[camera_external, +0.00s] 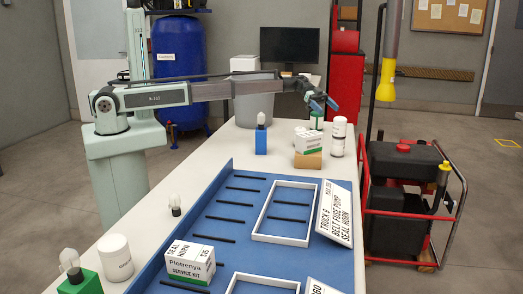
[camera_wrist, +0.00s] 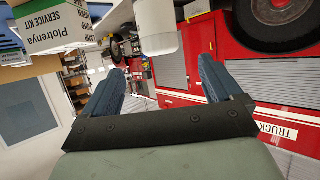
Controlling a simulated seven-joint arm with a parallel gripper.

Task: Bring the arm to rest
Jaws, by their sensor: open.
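My arm stretches from its base at the left of the external view across the back of the white table. My gripper (camera_external: 323,103) is in the air near the table's far right part, above several small items. In the wrist view my gripper (camera_wrist: 165,80) shows two blue fingers spread apart with nothing between them. The fingers touch nothing that I can see.
A white box on a tan block (camera_external: 308,160) and white canisters (camera_external: 338,137) stand below my gripper. A bulb on a blue block (camera_external: 261,140) stands left of them. A blue tray (camera_external: 190,232) with white frames (camera_external: 254,228) and a service kit box (camera_external: 190,262) fills the near table.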

